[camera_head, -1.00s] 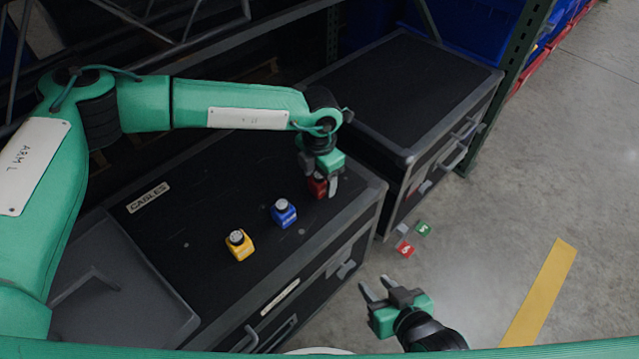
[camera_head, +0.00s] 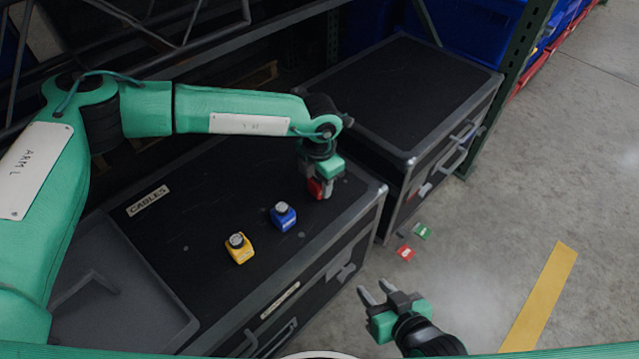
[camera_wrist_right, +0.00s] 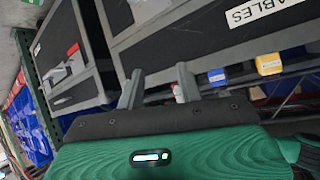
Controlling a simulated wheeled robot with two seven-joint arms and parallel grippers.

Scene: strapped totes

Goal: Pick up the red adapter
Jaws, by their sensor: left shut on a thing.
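The red adapter (camera_head: 315,188) is at the far right end of the black case top. My left gripper (camera_head: 322,192) reaches down from above and is shut on it, and its fingers partly hide it. I cannot tell whether the adapter touches the case top. My right gripper (camera_head: 373,287) is open and empty, low in front of the case, over the floor. Its two separated fingers also show in the right wrist view (camera_wrist_right: 158,88).
A blue adapter (camera_head: 284,216) and a yellow adapter (camera_head: 239,248) stand on the case (camera_head: 190,215) labelled CABLES. A second black case (camera_head: 400,85) stands behind at right. A green rack post (camera_head: 505,75) rises beside it. Small red (camera_head: 405,253) and green (camera_head: 422,231) tags lie on the floor.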

